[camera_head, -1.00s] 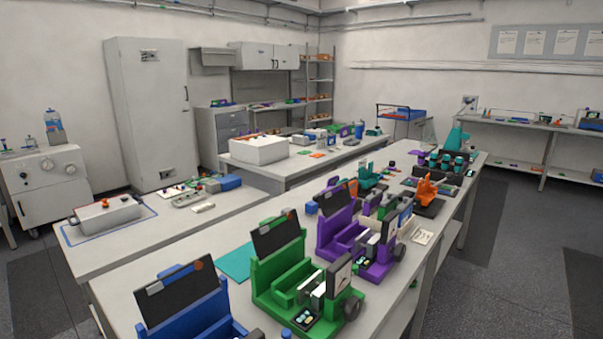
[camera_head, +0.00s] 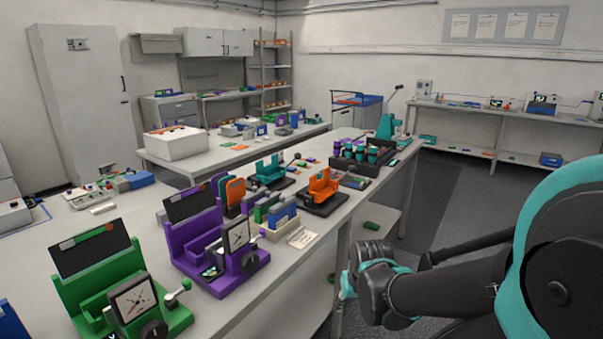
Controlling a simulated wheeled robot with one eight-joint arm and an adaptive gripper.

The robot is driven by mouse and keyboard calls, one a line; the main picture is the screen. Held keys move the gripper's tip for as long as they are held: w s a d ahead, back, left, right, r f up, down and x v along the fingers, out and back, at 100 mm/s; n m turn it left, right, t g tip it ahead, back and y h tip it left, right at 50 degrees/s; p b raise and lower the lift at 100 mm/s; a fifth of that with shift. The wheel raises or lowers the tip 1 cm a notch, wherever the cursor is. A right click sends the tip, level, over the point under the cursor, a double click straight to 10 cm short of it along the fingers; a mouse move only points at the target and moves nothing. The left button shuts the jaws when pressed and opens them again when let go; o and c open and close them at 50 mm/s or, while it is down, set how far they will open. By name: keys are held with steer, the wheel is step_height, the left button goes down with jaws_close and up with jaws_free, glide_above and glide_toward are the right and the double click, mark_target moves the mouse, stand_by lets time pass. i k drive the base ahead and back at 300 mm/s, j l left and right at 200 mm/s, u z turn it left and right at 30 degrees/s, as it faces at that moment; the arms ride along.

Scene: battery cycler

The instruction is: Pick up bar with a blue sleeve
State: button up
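I cannot single out a bar with a blue sleeve for certain at this size. A blue upright piece (camera_head: 284,213) stands with a green one (camera_head: 262,207) behind a paper card at mid-bench. Several dark-topped upright pieces (camera_head: 357,153) with teal parts stand in a black tray (camera_head: 381,159) toward the bench's far end. My black and teal arm comes in from the right, beyond the bench's right edge. Its end (camera_head: 372,278) is near the bench side, apart from these things. I cannot make out the fingers there.
A purple fixture (camera_head: 205,240) and a green fixture (camera_head: 110,285) with dials stand on the near bench. An orange fixture (camera_head: 322,191) and a teal one (camera_head: 268,173) stand farther along. A lower shelf (camera_head: 368,222) is under the bench. Dark floor (camera_head: 450,215) lies open to the right.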

mark_target(293, 170)
steer(key=i+l+u, duration=0.1)
steer(key=l, duration=0.25)
steer(key=i+l+u, duration=0.15)
steer(key=l, duration=0.25)
steer(key=i+l+u, duration=0.1)
steer(key=l, duration=0.3)
steer(key=i+l+u, duration=0.15)
steer(key=l, duration=0.25)
